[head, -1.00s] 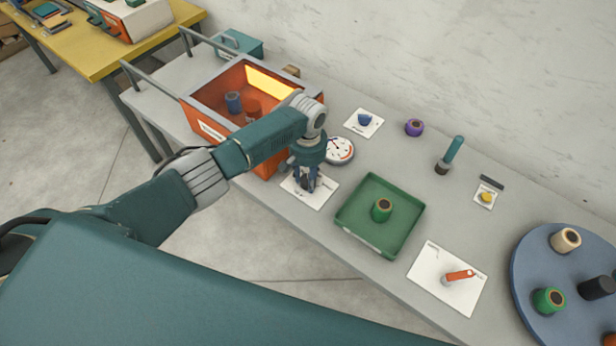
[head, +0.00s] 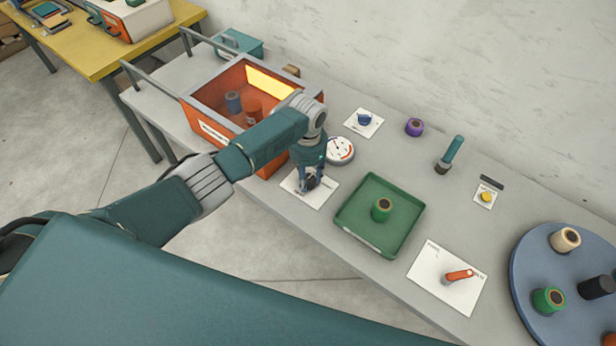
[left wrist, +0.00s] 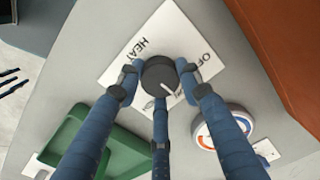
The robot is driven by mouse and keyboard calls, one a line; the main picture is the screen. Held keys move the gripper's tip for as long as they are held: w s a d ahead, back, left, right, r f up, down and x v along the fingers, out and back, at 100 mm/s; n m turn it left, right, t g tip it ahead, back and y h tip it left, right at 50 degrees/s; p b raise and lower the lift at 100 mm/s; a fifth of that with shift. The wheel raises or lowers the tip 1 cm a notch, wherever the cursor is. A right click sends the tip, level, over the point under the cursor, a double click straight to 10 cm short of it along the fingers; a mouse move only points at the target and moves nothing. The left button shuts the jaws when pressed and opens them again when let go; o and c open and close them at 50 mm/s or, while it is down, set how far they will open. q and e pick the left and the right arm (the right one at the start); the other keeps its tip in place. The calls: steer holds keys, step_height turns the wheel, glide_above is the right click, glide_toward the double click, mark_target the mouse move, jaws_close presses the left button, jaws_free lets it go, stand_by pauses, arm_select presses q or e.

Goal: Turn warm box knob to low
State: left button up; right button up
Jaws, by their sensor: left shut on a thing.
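The warm box (head: 216,120) is orange with a pale rim and a glowing panel inside. A dark round knob (left wrist: 160,74) with a white pointer line sits on a white plate (left wrist: 190,45). The pointer slants toward the lower right of that view. My left gripper (head: 310,182) reaches down over the plate (head: 322,198) in front of the box. Its blue fingers (left wrist: 159,80) are shut around the knob.
A round gauge (head: 340,149) stands close beside the gripper. A white card with an orange lever (head: 458,276) and a blue turntable with spools (head: 535,250) are farther right.

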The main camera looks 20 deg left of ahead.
mark_target(308, 179)
stand_by(0.5)
arm_select(q)
steer(key=o, duration=1.1)
steer(key=shift+o, duration=0.2)
steer(key=shift+r, duration=0.3)
step_height(308, 179, up, 11)
steer(key=shift+r, duration=0.2)
